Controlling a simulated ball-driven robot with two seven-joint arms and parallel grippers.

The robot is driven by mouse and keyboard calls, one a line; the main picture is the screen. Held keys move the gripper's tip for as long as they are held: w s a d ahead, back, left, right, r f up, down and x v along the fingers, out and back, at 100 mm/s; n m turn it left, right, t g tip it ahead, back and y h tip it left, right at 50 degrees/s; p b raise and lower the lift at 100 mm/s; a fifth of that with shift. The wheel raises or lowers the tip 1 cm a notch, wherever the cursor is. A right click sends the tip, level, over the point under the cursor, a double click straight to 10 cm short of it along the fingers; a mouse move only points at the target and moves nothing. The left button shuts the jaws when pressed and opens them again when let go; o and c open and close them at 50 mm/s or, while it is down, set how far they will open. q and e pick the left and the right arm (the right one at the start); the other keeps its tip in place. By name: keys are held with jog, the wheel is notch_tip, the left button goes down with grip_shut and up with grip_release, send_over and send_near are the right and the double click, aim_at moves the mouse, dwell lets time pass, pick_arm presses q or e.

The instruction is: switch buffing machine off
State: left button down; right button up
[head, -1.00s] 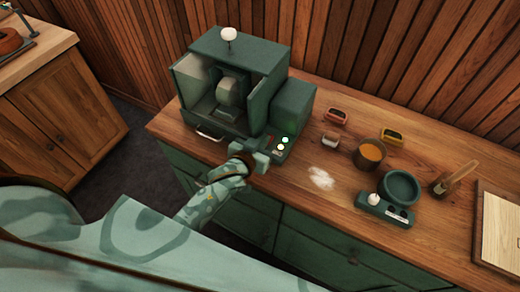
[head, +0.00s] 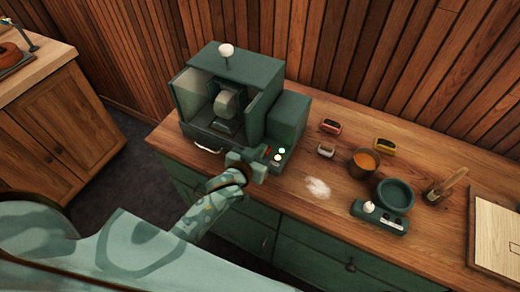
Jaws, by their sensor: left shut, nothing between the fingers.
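The green buffing machine (head: 233,100) stands at the left end of the wooden workbench, with a white knob on top and a buffing wheel (head: 229,103) inside its open hood. My left gripper (head: 259,158) is shut and empty, right at the front left edge of this panel, close to the red control. I cannot tell whether it touches. The gripper hides part of the panel. My right gripper is not in view.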

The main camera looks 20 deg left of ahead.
pick_arm(q)
jog(key=r+p, duration=0.5)
jog(key=shift+w, duration=0.35)
jog(key=v, duration=0.9)
jog(key=shift+s+p, duration=0.35)
jog(key=shift+p, duration=0.1)
